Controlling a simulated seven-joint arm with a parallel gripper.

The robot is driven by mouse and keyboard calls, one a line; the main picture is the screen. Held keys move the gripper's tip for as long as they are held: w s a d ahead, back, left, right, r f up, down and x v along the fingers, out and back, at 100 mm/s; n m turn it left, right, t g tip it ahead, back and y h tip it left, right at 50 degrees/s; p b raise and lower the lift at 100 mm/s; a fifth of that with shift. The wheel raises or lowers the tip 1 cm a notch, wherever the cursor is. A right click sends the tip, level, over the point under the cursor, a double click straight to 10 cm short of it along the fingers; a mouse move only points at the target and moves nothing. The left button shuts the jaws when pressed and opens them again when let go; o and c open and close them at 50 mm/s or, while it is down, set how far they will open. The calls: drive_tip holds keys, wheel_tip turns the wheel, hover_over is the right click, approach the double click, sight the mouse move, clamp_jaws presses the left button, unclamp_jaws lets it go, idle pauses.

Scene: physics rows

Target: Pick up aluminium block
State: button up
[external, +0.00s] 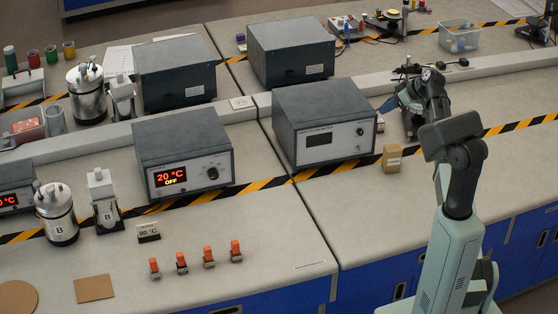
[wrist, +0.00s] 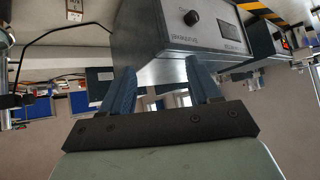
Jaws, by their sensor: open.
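I cannot tell for certain which object is the aluminium block. Two silver metal cylinders with fittings on top stand on the left benches, one at the front left (external: 57,215) and one further back (external: 88,95). My gripper (external: 388,105) is far to their right in the external view, beyond the small cardboard box and right of a grey meter box. In the wrist view, my gripper (wrist: 160,68) has two blue ridged fingers apart, with nothing held between them. The grey meter box (wrist: 175,35) shows upside down behind the fingers. No silver cylinder is clear in the wrist view.
The grey meter box (external: 324,125) and a box reading 20 °C (external: 183,155) stand between my arm and the front-left cylinder. A small cardboard box (external: 392,157) stands near my arm. Several orange-topped pieces (external: 208,257) line the front bench. Yellow-black tape crosses the benches.

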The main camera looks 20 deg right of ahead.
drive_tip(key=s+a+n+g+h, duration=0.1)
drive_tip(key=s+a+n+h, duration=0.15)
drive_tip(key=a, duration=1.45)
drive_tip(key=s+a+n+g+h, duration=0.1)
drive_tip(key=a+n+h, duration=0.15)
drive_tip(key=a, duration=1.45)
drive_tip(key=s+a+n+g+h, duration=0.1)
drive_tip(key=a+n+h, duration=0.15)
drive_tip(key=a, duration=1.45)
drive_tip(key=n+g+y, duration=0.1)
drive_tip(key=n+g, duration=0.2)
drive_tip(key=g, duration=0.1)
hover_over(155, 270)
drive_tip(key=f, duration=0.7)
drive_tip(key=shift+w+a+f, duration=0.1)
drive_tip(key=shift+w+f, duration=0.15)
drive_tip(key=shift+f, duration=0.3)
wheel_tip(155, 270, down, 8)
drive_tip(key=shift+r, duration=0.1)
drive_tip(key=shift+w+f, duration=0.15)
drive_tip(key=shift+f, duration=1.2)
drive_tip(key=shift+w+f, duration=0.15)
drive_tip(key=shift+f, duration=1.2)
drive_tip(key=shift+c, duration=0.2)
clamp_jaws()
